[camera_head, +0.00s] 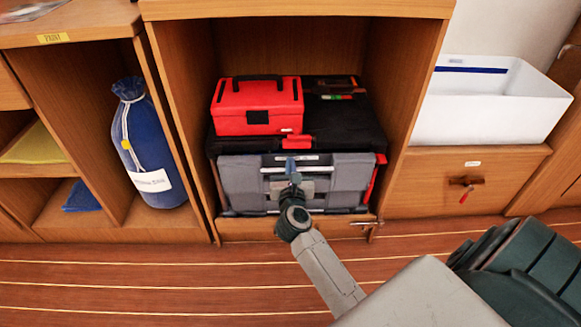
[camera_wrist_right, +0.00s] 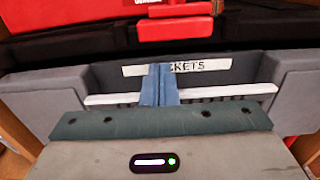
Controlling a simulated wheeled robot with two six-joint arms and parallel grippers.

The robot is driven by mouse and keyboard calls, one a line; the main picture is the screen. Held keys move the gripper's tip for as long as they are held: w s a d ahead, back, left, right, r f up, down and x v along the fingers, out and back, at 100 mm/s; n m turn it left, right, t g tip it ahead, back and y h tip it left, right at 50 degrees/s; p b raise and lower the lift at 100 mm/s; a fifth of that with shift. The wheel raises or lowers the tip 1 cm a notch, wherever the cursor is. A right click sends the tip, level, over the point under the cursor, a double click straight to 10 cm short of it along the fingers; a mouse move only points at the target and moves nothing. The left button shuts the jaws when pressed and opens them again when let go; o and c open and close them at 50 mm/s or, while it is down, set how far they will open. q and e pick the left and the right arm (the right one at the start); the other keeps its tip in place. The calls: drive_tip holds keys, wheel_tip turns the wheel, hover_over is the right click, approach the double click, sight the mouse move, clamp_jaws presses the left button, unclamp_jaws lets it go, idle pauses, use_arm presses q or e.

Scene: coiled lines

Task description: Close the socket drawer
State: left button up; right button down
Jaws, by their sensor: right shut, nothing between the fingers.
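The socket drawer (camera_head: 238,182) is the grey front of a black tool chest (camera_head: 345,125) inside the open wooden cabinet. In the right wrist view, its grey face (camera_wrist_right: 55,100) carries a white label (camera_wrist_right: 215,65) reading "...CKETS", partly hidden by my fingers, above a pale handle bar (camera_wrist_right: 235,91). How far the drawer stands out from the chest is hard to tell. My right gripper (camera_head: 291,164) is shut and empty, with its blue fingertips (camera_wrist_right: 159,72) in front of the drawer's middle, by the label. I cannot tell whether they touch it. My left gripper is not in view.
A red toolbox (camera_head: 256,105) sits on the chest. Cabinet walls stand close on both sides of the drawer. A wooden drawer with a red-tagged latch (camera_head: 466,183) and a white bin (camera_head: 490,105) are at right; a blue bag (camera_head: 148,150) stands at left. The floor (camera_head: 150,270) in front is clear.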

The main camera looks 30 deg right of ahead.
sight(290, 154)
idle(0.3)
drive_tip(key=shift+w+d+r, duration=0.1)
drive_tip(key=shift+w+d, duration=0.1)
drive_tip(key=shift+w, duration=0.15)
drive_tip(key=x, duration=0.3)
drive_tip(key=shift+w+d+p, duration=0.15)
drive_tip(key=shift+w+p, duration=0.2)
drive_tip(key=shift+r, duration=0.1)
